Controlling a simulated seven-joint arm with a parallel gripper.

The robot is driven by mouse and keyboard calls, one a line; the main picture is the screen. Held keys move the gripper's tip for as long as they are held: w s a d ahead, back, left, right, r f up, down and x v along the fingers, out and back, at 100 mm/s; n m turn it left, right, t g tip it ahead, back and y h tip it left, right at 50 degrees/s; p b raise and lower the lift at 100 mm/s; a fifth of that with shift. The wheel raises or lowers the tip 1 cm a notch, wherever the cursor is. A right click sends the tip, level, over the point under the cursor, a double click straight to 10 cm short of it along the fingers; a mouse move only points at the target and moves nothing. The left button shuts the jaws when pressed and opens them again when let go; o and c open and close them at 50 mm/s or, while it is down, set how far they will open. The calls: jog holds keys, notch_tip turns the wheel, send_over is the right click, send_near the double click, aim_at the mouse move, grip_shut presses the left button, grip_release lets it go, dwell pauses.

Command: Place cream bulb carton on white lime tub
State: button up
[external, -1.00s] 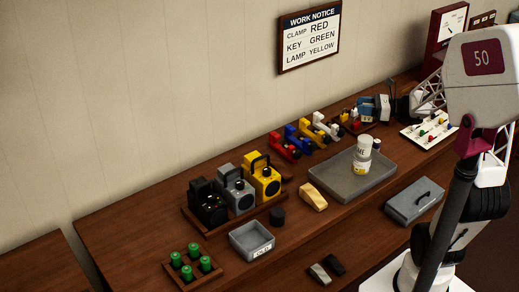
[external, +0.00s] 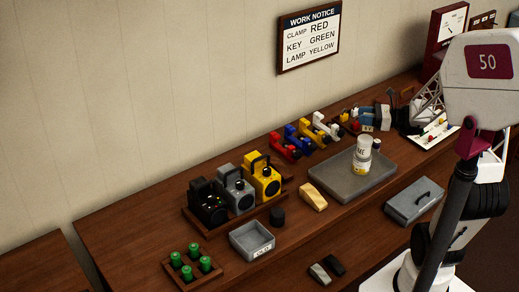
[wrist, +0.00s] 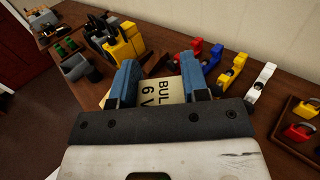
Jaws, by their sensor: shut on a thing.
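My gripper (wrist: 160,78) has two blue fingers closed on the sides of a cream bulb carton (wrist: 160,95). Black print "BUL" and "6 V" shows on the carton in the wrist view. In the external view my gripper (external: 370,118) is above the back of the bench, behind the grey tray; the carton is hard to make out there. The white lime tub (external: 362,152), with "ME" visible on its label, stands upright in the grey tray (external: 335,185). My gripper and the carton are apart from the tub. The tub is not seen in the wrist view.
Red, blue, yellow and white clamps (external: 305,138) line the back. Black, grey and yellow lamps (external: 235,190) stand left. A grey lidded box (external: 414,201) lies in front. The tray's left part is clear.

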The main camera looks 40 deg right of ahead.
jog(key=shift+f, duration=0.1)
jog(key=shift+f, duration=1.95)
jog(key=shift+f, duration=0.15)
jog(key=o, duration=0.9)
jog(key=shift+v, duration=1.6)
jog(key=shift+w+a+r, duration=0.1)
jog(key=shift+r, duration=3.55)
